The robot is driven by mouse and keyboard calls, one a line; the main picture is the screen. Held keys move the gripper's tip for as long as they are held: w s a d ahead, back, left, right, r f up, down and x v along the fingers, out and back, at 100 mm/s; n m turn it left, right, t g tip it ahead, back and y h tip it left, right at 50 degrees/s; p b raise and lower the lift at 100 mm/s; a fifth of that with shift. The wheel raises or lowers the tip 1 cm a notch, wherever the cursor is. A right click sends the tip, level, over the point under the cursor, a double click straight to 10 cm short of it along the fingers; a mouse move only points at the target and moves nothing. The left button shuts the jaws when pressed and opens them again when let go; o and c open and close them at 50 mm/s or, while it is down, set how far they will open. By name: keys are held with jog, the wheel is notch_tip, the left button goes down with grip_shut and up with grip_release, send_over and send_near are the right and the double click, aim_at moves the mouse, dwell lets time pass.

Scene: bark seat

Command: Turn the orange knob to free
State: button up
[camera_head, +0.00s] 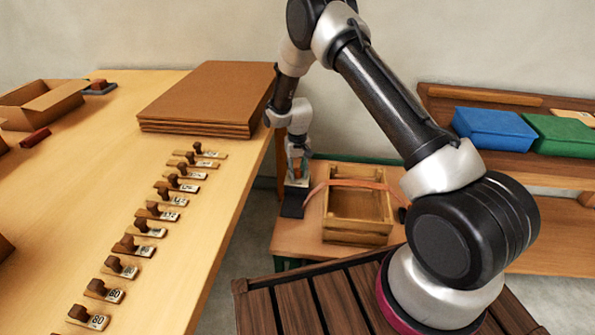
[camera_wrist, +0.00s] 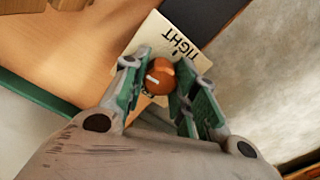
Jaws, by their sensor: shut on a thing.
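The orange knob (camera_wrist: 159,77) sits on a cream label plate (camera_wrist: 150,38) in the wrist view. A short white line marks its face, on the left side. The word TIGHT shows upside down on the plate, up and right of the knob; other lettering below the knob is mostly hidden by it and the fingers. My gripper (camera_wrist: 161,83) has its green-padded fingers on both sides of the knob and is shut on it. In the head view my gripper (camera_head: 298,160) is down at the plate, beside the long table, and the knob is mostly hidden.
A dark strip (camera_wrist: 200,18) runs off from the plate. A wooden crate (camera_head: 357,232) with an orange strap (camera_head: 350,184) stands right of my gripper on a low bench (camera_head: 290,235). The long table (camera_head: 185,270) carries several stamps and a cardboard stack (camera_head: 210,95) close to my arm.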

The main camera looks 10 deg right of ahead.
jog(key=n, duration=0.4)
jog(key=shift+n, duration=0.3)
jog(key=n, duration=0.3)
jog(key=shift+n, duration=0.4)
jog(key=n, duration=0.8)
jog(key=shift+n, duration=0.4)
jog(key=o, duration=1)
jog(key=shift+r, duration=0.1)
